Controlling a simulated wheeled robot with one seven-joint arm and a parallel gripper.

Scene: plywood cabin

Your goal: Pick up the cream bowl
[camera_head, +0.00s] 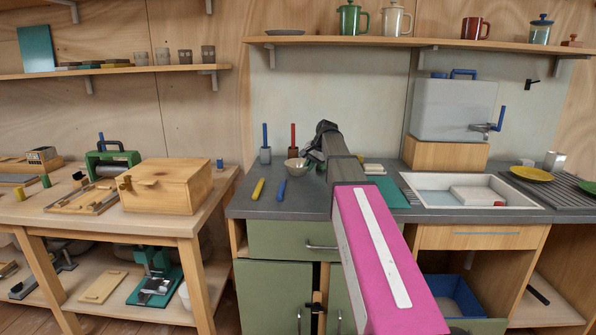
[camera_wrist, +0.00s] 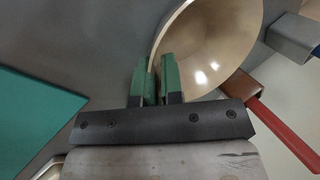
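The cream bowl (camera_head: 296,165) is at the back of the dark grey counter (camera_head: 256,205) in the head view, just left of my gripper (camera_head: 310,160). In the wrist view the bowl (camera_wrist: 215,45) fills the upper middle, its shiny inside showing. My gripper's green fingers (camera_wrist: 158,78) stand on either side of the bowl's wall at its rim, one inside and one outside. They are close together, with the thin wall pinched between them. Whether the bowl touches the counter cannot be told.
A yellow marker-like thing (camera_head: 258,189) and a blue one (camera_head: 281,190) lie in front. A teal mat (camera_head: 391,192) and sink (camera_head: 440,197) are to the right.

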